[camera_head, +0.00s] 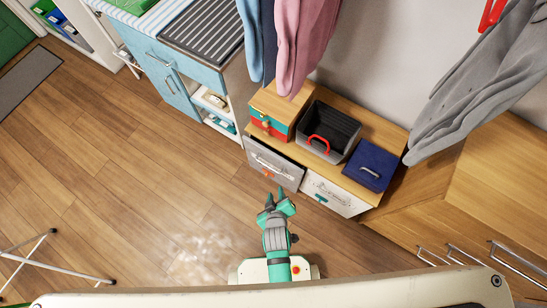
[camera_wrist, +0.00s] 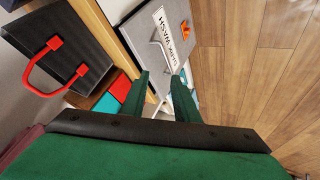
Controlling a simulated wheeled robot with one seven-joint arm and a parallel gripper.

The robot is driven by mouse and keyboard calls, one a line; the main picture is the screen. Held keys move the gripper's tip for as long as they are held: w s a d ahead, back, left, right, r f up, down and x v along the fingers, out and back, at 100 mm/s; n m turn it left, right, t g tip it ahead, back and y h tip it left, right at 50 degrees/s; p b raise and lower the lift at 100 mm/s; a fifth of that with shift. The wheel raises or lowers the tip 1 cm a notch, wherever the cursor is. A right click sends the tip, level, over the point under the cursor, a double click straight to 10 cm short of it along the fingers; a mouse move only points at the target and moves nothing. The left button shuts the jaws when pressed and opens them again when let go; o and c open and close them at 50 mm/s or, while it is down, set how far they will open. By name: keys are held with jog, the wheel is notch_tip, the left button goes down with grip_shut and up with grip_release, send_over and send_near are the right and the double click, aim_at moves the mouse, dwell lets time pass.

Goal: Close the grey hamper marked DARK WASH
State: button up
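The grey hamper (camera_head: 283,176) is the left front in the low wooden unit, with a pale bar handle and an orange-red mark on its face. In the wrist view its grey panel (camera_wrist: 183,12) carries the DARK WASH label (camera_wrist: 172,38) and the bar handle. I cannot tell exactly how far its front leans out. My gripper (camera_head: 275,196) is just in front of the hamper's lower right part. In the wrist view my gripper (camera_wrist: 160,82) has its two green fingers apart with nothing held between them, pointing at the panel near the handle.
A white hamper (camera_head: 335,196) is right of the grey one. On the unit's top stand a teal and red box (camera_head: 270,122), a dark open bin (camera_head: 330,128) with a red handle, and a navy box (camera_head: 370,166). Clothes hang above. The floor (camera_head: 130,150) left is clear.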

jog(key=w+f+n+g, duration=0.2)
jog(key=w+f+g, duration=0.1)
jog(key=w+f, duration=0.3)
jog(key=n+g, duration=0.2)
jog(key=g, duration=0.2)
send_near(274, 170)
jog(key=shift+h, duration=0.3)
jog(key=f, duration=0.7)
jog(key=shift+w+d+f, duration=0.1)
jog(key=shift+w+f, duration=0.05)
jog(key=shift+w, duration=0.25)
grip_shut()
